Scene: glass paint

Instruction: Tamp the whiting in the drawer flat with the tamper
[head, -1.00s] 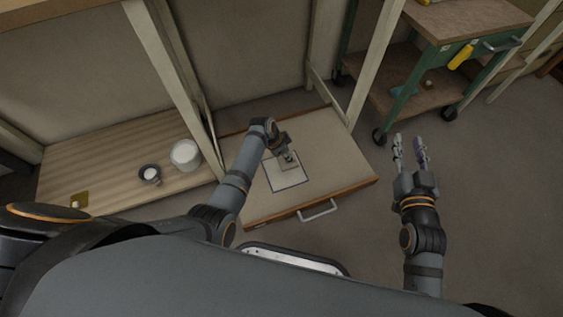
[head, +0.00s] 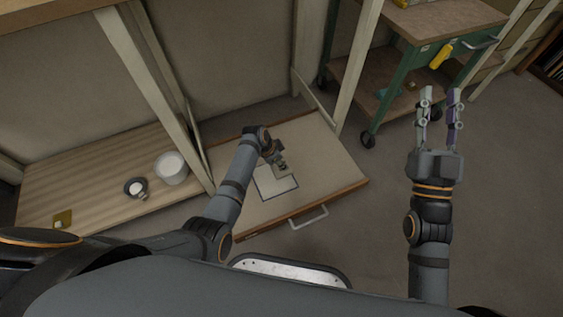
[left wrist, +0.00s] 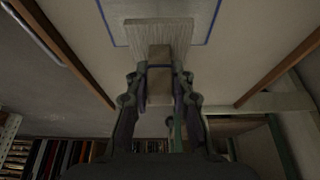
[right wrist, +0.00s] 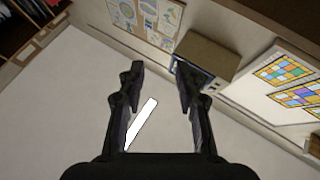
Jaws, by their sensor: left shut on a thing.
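The drawer (head: 325,165) is a shallow, pale-filled tray with a wooden front and metal handle, in the lower middle of the head view. A blue-outlined square (head: 277,188) marks part of its pale surface. I cannot tell how level the whiting is. My left gripper (head: 280,164) is over the square's far edge. It is shut on the tamper, a flat grey-brown block with a handle, clear in the left wrist view (left wrist: 160,32). I cannot tell whether the tamper touches the surface. My right gripper (head: 441,95) is open and empty, out to the right of the drawer.
A slatted wooden shelf (head: 90,180) at left holds a white tub (head: 171,169), a small dark bowl of white stuff (head: 136,188) and a brass-coloured plate (head: 62,219). Pale posts stand beside the drawer. A green wheeled cart (head: 400,75) stands behind right; floor right of the drawer is clear.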

